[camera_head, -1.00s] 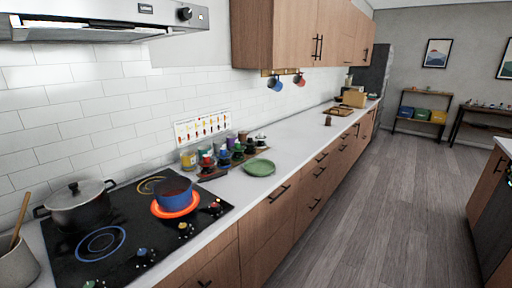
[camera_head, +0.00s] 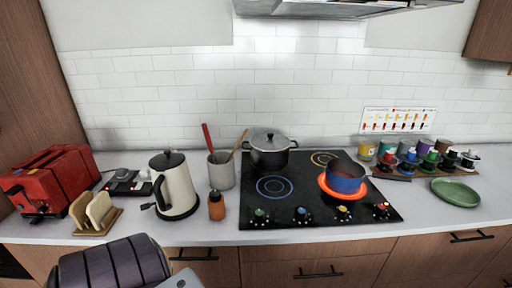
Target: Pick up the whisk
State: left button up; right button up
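No whisk can be clearly made out. A grey utensil crock (camera_head: 222,172) stands on the counter left of the cooktop. A red-handled utensil (camera_head: 208,138) and a wooden-handled utensil (camera_head: 238,146) lean out of it. Their lower ends are hidden inside the crock, so I cannot tell whether either is the whisk. Neither of my grippers can be made out in the view.
A kettle (camera_head: 174,185) and an orange-brown bottle (camera_head: 216,206) stand close to the crock. A red toaster (camera_head: 48,180) and bread in a rack (camera_head: 97,212) are further left. The cooktop (camera_head: 285,204) holds a lidded pot (camera_head: 269,155) and a blue pan (camera_head: 346,177) on a glowing ring.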

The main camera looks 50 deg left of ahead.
aim_at(207, 135)
jog(key=u, duration=1.95)
jog(key=z, duration=1.25)
jog(key=u, duration=0.85)
